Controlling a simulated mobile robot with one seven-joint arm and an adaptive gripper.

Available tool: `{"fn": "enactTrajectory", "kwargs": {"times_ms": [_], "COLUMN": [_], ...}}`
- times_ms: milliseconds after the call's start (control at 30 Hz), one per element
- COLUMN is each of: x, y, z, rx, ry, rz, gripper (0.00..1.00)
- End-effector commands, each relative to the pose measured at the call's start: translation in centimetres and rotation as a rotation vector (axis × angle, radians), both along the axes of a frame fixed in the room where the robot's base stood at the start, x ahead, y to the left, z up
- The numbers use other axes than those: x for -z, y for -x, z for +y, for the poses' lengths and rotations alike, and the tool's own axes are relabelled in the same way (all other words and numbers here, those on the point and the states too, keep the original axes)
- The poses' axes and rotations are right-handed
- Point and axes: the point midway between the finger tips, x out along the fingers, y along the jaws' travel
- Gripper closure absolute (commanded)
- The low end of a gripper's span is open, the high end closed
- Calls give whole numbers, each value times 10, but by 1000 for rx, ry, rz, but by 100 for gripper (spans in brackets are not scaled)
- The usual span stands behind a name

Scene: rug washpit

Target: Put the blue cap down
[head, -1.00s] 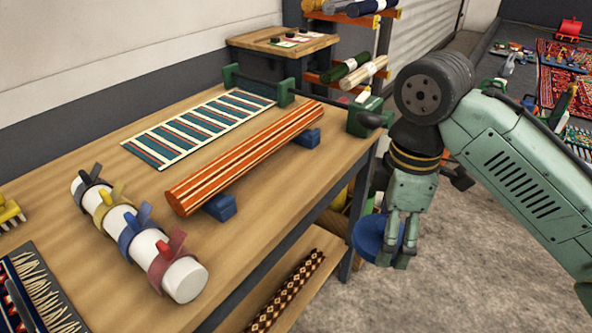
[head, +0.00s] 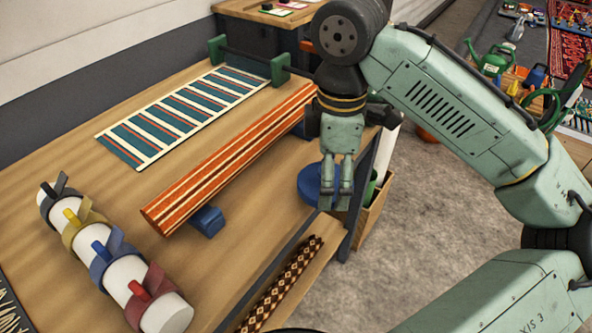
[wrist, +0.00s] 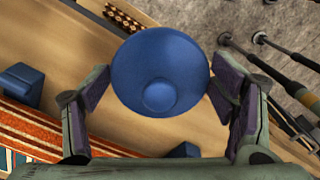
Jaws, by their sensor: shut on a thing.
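My gripper (head: 336,200) is shut on the blue cap (head: 308,184), a round disc with a small knob, which it holds with the fingers pointing down. In the wrist view the cap (wrist: 160,68) sits between both finger pads, its knob facing the camera. Below it show the wooden bench top (wrist: 150,130) and the bench edge, with grey floor beyond. In the head view the fingers hide the cap's right part. The cap appears above the right front end of the bench (head: 250,205); its exact height is unclear.
An orange striped rolled rug (head: 230,160) rests on blue blocks (head: 207,221) left of the cap. A striped flat rug (head: 183,113) lies behind it. A white roll with coloured clamps (head: 118,291) is at front left. Bare bench top lies in front of the rolled rug.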

Motion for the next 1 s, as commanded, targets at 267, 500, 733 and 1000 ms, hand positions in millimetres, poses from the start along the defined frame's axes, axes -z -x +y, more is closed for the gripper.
{"fn": "enactTrajectory", "kwargs": {"times_ms": [267,500,733,1000], "x": [3,12,40,42], "y": [-26,-35,-35,-35], "z": [42,57,57,57], "rx": [2,5,4,3], "ry": [3,4,3,2], "rz": [0,2,0,0], "gripper": [41,41,41,41]}}
